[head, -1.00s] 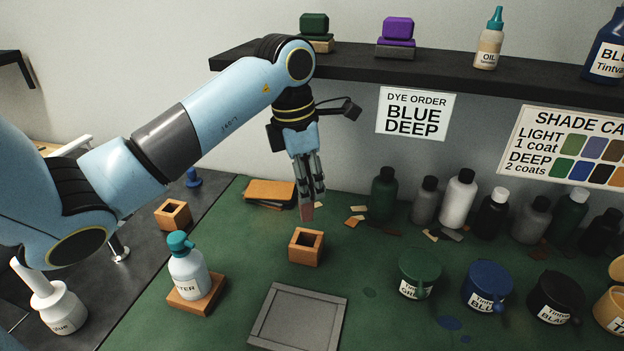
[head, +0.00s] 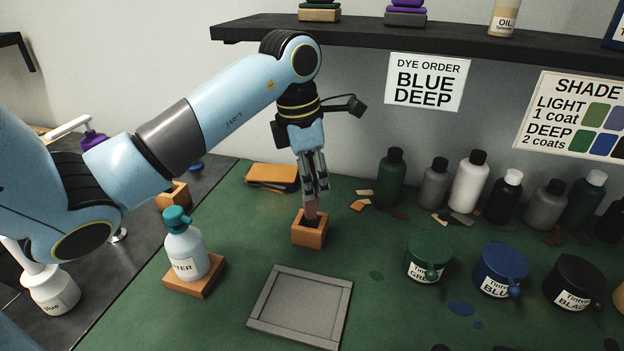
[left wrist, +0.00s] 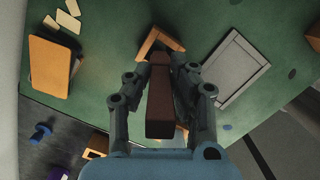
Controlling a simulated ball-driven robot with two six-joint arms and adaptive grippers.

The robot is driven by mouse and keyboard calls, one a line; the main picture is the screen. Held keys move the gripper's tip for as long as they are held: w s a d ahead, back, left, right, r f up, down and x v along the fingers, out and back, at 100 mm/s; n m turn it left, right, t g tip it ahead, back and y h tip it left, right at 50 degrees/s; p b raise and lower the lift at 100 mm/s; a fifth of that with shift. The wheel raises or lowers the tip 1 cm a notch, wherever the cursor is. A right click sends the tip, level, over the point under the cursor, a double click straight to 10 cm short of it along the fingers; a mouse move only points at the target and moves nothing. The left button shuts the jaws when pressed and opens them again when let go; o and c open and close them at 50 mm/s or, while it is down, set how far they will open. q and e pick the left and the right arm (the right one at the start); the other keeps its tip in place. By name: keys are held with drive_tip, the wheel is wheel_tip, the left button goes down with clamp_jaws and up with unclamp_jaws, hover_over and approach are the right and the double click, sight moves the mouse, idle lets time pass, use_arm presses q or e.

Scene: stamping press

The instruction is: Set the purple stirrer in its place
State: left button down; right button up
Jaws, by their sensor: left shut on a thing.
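My left gripper (head: 314,198) points down and is shut on a reddish-brown bar (head: 312,210). In the left wrist view the bar (left wrist: 161,100) lies between the two fingers. Its lower end is at the opening of a small square wooden holder (head: 309,235) on the green mat; I cannot tell how deep it reaches. The holder also shows beyond the bar in the left wrist view (left wrist: 152,42). Nothing clearly readable as a purple stirrer shows; a purple item (head: 93,139) is partly hidden behind my arm. My right gripper is not in view.
A grey framed tray (head: 300,308) lies in front of the holder. A water bottle (head: 185,250) stands on a wooden base to its left. Tint pots (head: 430,258) are to the right, bottles (head: 468,183) along the wall. A shelf (head: 420,37) overhangs the back.

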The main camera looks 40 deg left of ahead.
sight(312, 205)
use_arm(q)
drive_tip(key=shift+b, duration=0.4)
idle(0.3)
drive_tip(key=shift+f, duration=0.2)
drive_tip(key=shift+f+b, duration=1.05)
drive_tip(key=shift+b, duration=0.05)
drive_tip(key=shift+f+b, duration=1.45)
drive_tip(key=shift+f, duration=0.15)
drive_tip(key=c, duration=1.1)
unclamp_jaws()
